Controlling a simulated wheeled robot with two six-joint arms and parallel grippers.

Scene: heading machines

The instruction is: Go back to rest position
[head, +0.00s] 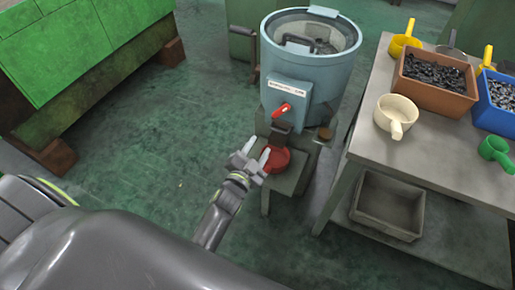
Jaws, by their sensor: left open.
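My left gripper (258,148) is in the middle of the head view, at the end of my grey arm that comes in from the lower left. Its two pale fingers are apart, with nothing visible between them. A red scoop or cup (277,160) sits on a small grey stand (289,183) just right of the gripper, below the spout of a blue drum machine. The gripper overlaps the scoop's left side in the picture; I cannot tell whether they touch. My right gripper is not in view.
The blue drum machine (325,75) has a red lever (281,109). A grey table (380,145) at right bears a cream scoop (395,112), a brown bin (435,97) and a blue bin (490,118). A grey tray (388,222) sits below. Green floor (160,130) is open at left, beside a green machine (60,55).

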